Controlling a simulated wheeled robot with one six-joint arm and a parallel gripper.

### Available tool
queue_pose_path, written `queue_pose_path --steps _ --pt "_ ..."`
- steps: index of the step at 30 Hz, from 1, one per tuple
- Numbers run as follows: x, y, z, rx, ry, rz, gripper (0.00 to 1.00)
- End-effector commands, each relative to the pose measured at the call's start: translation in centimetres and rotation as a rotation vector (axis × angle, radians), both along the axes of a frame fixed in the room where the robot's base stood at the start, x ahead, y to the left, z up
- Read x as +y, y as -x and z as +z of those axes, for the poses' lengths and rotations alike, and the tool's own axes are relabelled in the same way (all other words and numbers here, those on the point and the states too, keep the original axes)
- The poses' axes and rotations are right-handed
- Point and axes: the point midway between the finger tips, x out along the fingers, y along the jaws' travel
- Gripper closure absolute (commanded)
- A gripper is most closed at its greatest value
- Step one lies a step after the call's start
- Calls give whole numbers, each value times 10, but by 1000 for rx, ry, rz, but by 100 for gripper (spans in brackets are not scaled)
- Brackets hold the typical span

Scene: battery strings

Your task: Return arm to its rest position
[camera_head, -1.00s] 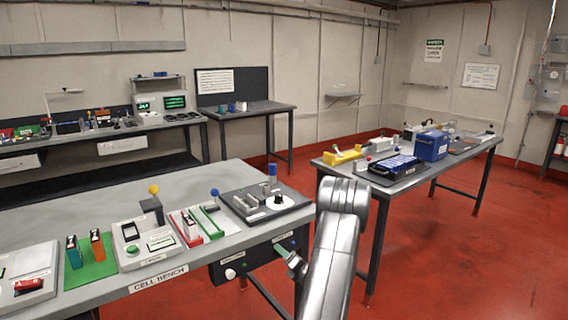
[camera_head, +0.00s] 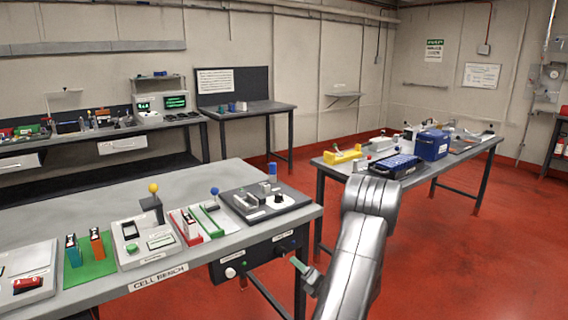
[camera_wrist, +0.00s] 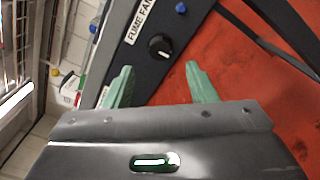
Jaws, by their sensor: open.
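My gripper (camera_wrist: 160,86) shows in the wrist view with its two green fingers spread apart and nothing between them. Beyond the fingers are a dark panel with a black knob (camera_wrist: 160,46) and a "FUME FAN" label, and the red floor. In the head view my grey arm stands in the lower middle, in front of the gap between the two benches. One green fingertip (camera_head: 301,265) shows at its left side, near the front right corner of the cell bench (camera_head: 160,274). The rest of the gripper is hidden behind the arm.
The cell bench holds green mat (camera_head: 88,262), a tester with a yellow knob (camera_head: 153,188) and a dark fixture (camera_head: 265,200). A second bench at right carries a blue box (camera_head: 432,145) and a yellow holder (camera_head: 342,155). Red floor is clear at right.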

Motion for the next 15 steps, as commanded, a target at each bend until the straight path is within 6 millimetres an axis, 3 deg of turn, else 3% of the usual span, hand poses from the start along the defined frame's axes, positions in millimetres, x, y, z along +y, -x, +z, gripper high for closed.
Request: queue_pose_path --steps 8,15 --pt "-31 42 0 1 -1 -4 49" --pt "-2 5 1 -2 0 5 49"
